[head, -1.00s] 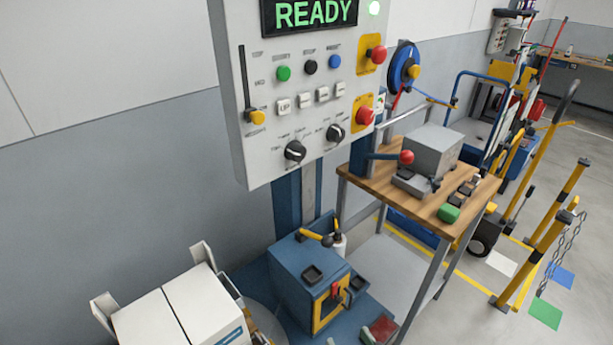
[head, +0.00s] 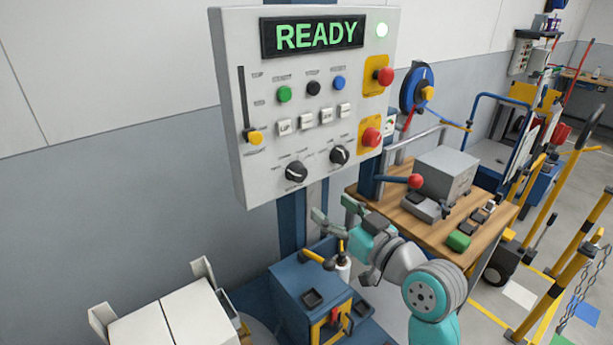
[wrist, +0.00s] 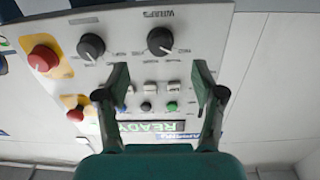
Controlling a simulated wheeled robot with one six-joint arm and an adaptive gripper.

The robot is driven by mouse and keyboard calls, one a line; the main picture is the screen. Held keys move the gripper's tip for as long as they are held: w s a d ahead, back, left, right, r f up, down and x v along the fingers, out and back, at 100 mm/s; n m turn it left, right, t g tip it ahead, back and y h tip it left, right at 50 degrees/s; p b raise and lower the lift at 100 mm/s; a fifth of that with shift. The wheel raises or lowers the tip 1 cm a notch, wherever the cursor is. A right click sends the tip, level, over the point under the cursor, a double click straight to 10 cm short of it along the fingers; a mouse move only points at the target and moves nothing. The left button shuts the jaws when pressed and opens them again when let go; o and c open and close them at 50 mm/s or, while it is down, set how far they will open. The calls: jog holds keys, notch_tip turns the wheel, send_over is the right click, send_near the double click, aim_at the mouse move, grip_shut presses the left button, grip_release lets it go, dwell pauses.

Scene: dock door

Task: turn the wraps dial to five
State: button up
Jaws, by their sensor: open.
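The wraps dial (head: 296,172) is the left of two black round knobs low on the white control panel (head: 225,60). Its scale numbers are too small to read. In the wrist view, which looks at the panel upside down, the dial (wrist: 162,40) sits beside the printed word WRAPS, and its white pointer line slants down and to the right. My gripper (head: 334,208) is below the panel in the head view, apart from the dial. In the wrist view my gripper (wrist: 161,70) has its two fingers spread, with nothing between them and the dial just beyond the tips.
The second black knob (head: 339,155) is close to the right of the dial. Two red mushroom buttons (head: 384,76) (head: 371,137) stick out on yellow plates. A yellow-handled slider (head: 255,138) is at the left. A wooden bench (head: 360,192) stands behind my arm.

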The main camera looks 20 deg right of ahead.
aim_at(301, 176)
jog(key=shift+n, duration=0.3)
jog(key=x, duration=0.3)
jog(key=r+x, duration=0.1)
jog(key=x, duration=0.3)
jog(key=r+x, duration=0.1)
jog(key=x, duration=0.3)
jog(key=shift+w, duration=0.15)
jog(key=shift+d, duration=0.1)
jog(key=c, duration=1.1)
jog(key=shift+c, duration=0.2)
